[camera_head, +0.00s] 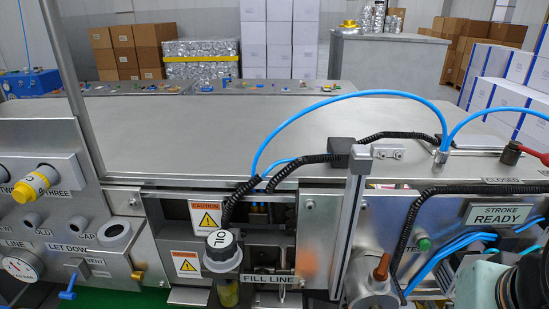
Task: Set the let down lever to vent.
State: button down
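The let down lever (68,293) is a small blue handle at the lower left, on the grey front panel. It hangs downward from its pivot with its end tilted slightly left. The "LET DOWN" label (76,250) is above it, and a "VENT" label (92,262) is above and to the right of the handle. The lever does not point at the vent label. A pale teal and black part, apparently of my arm, shows at the lower right corner, far from the lever. My gripper's fingers are not visible.
A round gauge (22,265) sits left of the lever. A yellow knob (34,185) and a grey ring-shaped fitting (114,233) are above.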

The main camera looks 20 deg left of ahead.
aim_at(67, 294)
jog(key=u, duration=2.65)
jog(key=i+j+u, duration=0.1)
jog(key=u, duration=0.2)
jog(key=i+u, duration=0.1)
jog(key=u, duration=0.2)
jog(key=j+u, duration=0.2)
jog(key=j, duration=0.25)
jog(key=i+j+z, duration=0.25)
jog(key=j, duration=0.35)
jog(key=i+j+z, duration=0.15)
jog(key=i+j, duration=0.15)
jog(key=i+j+z, duration=0.1)
jog(key=j, duration=0.25)
jog(key=i+j+z, duration=0.15)
jog(key=j, duration=0.2)
